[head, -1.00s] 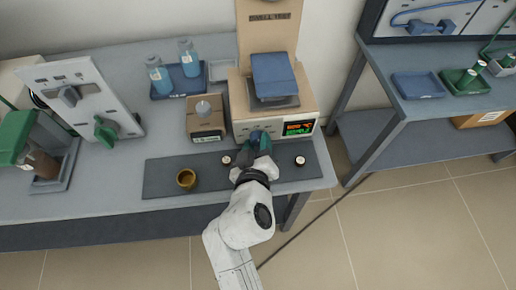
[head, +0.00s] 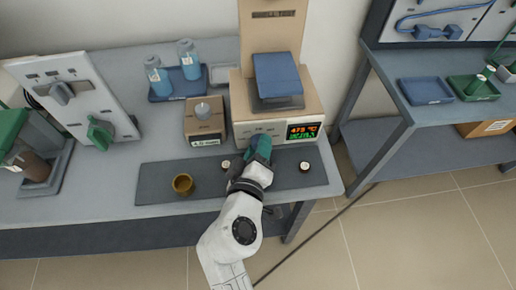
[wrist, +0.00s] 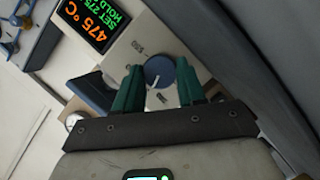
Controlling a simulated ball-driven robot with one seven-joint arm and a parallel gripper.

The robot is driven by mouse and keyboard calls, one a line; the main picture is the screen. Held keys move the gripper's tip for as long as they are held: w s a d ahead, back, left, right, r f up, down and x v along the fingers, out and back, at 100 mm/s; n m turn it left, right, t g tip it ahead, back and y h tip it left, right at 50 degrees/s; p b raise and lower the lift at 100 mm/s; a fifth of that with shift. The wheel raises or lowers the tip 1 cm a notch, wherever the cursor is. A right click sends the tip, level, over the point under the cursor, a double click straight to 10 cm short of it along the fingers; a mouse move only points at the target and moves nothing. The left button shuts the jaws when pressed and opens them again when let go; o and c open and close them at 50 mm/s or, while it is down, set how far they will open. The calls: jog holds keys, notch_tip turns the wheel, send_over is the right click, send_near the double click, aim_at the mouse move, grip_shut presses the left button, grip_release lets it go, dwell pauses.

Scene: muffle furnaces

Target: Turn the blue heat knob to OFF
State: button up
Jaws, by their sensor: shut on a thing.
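The blue heat knob (wrist: 158,72) is on the pale front panel of the furnace (head: 311,108), left of its lit display. The wrist view shows a thin white pointer line on the knob and small labels around it, too small to read surely. My gripper (wrist: 158,84) has a green finger on each side of the knob and is shut on it. In the head view my gripper (head: 259,147) reaches the panel from the front and mostly hides the knob.
The display (head: 303,131) reads 475 °C, with a set line below. A dark mat (head: 150,185) in front bears a brass-coloured cup (head: 183,184) and small round pieces. A brown box (head: 204,124) stands left of the furnace. A second bench (head: 395,135) is at the right.

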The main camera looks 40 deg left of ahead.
jog(key=o, duration=0.8)
jog(key=shift+s, duration=0.1)
jog(key=v, duration=1)
jog(key=shift+s+d, duration=0.15)
jog(key=shift+s, duration=0.15)
jog(key=shift+o, duration=0.2)
